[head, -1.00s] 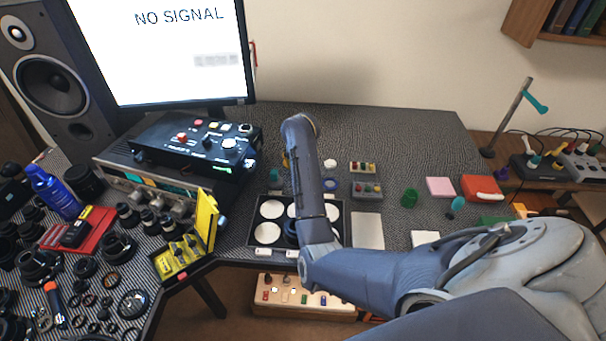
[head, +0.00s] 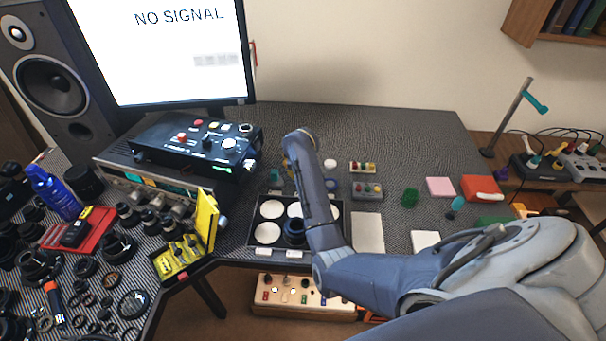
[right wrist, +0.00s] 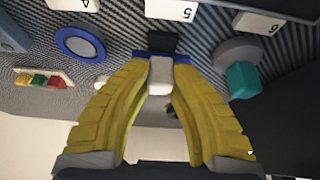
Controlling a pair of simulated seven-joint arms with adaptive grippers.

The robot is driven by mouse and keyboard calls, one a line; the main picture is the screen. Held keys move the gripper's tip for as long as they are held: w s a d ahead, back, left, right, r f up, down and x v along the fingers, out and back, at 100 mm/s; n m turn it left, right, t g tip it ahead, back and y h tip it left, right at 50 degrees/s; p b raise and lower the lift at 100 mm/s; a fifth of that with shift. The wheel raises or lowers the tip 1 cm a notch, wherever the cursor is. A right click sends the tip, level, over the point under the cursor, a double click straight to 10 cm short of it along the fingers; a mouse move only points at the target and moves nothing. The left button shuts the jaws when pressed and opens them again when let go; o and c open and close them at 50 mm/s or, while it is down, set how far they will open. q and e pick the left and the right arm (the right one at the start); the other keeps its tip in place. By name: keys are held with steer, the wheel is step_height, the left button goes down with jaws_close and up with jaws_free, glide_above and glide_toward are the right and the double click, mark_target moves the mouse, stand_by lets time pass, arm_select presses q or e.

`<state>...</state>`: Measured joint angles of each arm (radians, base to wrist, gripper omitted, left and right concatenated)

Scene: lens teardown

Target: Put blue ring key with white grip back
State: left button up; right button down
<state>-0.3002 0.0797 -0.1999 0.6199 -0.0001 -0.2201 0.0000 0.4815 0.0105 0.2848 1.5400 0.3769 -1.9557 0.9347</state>
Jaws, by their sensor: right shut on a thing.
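In the right wrist view, my right gripper (right wrist: 160,78) has its two yellow fingers closed on the white grip (right wrist: 160,72) of the blue ring key. The key's blue ring (right wrist: 184,58) shows in part just beyond the fingertips, over the striped mat near the label 5 (right wrist: 172,10). A small black block lies beyond it. I cannot tell whether the key touches the mat. In the head view my right arm hides most of this gripper and the key. My left gripper is in neither current view.
A blue ring with a pale centre (right wrist: 80,43) lies near the label 4 (right wrist: 85,4). A grey ring key with a teal grip (right wrist: 242,80) stands near the label 6 (right wrist: 258,22). A black tray (head: 257,245) with white discs and a dark lens part lies before my right arm.

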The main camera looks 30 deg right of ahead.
steer(key=shift+f, duration=0.45)
steer(key=c, duration=1.3)
jaws_free()
steer(key=shift+r, duration=0.3)
steer(key=v, duration=1.2)
steer(key=shift+r, duration=0.3)
